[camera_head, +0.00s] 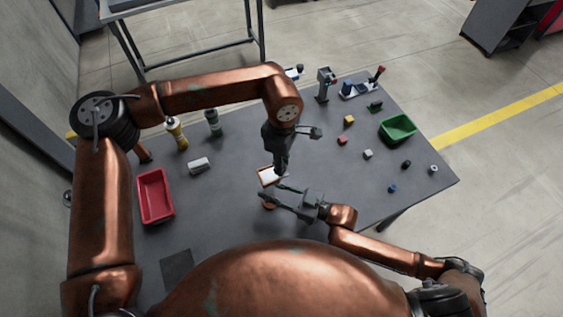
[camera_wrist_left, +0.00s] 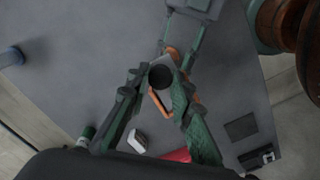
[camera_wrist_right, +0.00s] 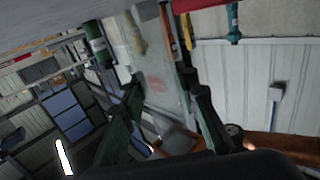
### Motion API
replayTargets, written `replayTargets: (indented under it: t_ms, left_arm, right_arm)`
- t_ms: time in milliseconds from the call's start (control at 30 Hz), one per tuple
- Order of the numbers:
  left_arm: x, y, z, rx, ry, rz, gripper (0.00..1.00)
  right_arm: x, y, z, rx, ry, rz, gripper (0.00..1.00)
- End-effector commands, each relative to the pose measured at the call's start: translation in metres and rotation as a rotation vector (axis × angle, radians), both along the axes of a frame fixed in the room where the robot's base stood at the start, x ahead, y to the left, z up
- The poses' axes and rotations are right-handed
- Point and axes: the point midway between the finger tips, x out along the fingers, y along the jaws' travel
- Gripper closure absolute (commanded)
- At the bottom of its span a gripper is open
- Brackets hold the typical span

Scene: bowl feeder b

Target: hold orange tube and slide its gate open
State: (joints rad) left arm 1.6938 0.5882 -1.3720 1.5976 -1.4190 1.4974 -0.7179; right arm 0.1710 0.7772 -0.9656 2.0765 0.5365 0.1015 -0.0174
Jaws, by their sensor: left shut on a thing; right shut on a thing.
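The orange tube (camera_wrist_left: 160,76) shows its dark round mouth between the fingertips of my left gripper (camera_wrist_left: 158,82) in the left wrist view. My left gripper (camera_head: 281,168) reaches down and is shut on it. An orange frame with a pale inside (camera_head: 266,182) lies beside my left fingertips in the head view. My right gripper (camera_head: 274,191) comes in from the right, close to the left one, shut on a part at the tube, seemingly its gate. An orange part (camera_head: 268,205) shows at its fingertips. The gate is small and mostly hidden by the fingers; its position cannot be told.
A red tray (camera_head: 141,196) stands left and a green tray (camera_head: 385,136) right. Yellow (camera_head: 176,136) and green (camera_head: 213,126) bottles and a white block (camera_head: 199,165) stand at the back left. Several small parts lie at the right. The table's front left is mostly clear.

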Motion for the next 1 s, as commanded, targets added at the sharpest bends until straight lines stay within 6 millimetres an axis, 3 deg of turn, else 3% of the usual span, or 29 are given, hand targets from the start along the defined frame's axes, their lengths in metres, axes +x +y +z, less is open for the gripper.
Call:
replayTargets:
  t_ms: [267, 567, 867, 900, 1000]
  left_arm:
    - [0.001, -0.002, 0.000, 0.000, -0.001, 0.000, 1.00]
    - [0.012, -0.040, 0.001, -0.002, -0.001, -0.001, 1.00]
    - [0.013, -0.044, 0.001, -0.005, -0.002, 0.000, 1.00]
    - [0.013, -0.044, 0.001, -0.005, -0.002, -0.001, 0.79]
    - [0.013, -0.044, 0.001, -0.006, -0.003, -0.001, 0.72]
  right_arm:
    - [0.000, 0.000, 0.000, 0.000, 0.000, 0.000, 1.00]
    - [0.000, 0.000, 0.000, -0.001, 0.000, 0.001, 1.00]
    - [-0.001, 0.001, 0.000, -0.001, 0.000, 0.002, 1.00]
    - [-0.001, 0.001, 0.000, -0.001, 0.000, 0.002, 1.00]
    - [-0.001, 0.001, 0.000, -0.001, 0.000, 0.002, 1.00]
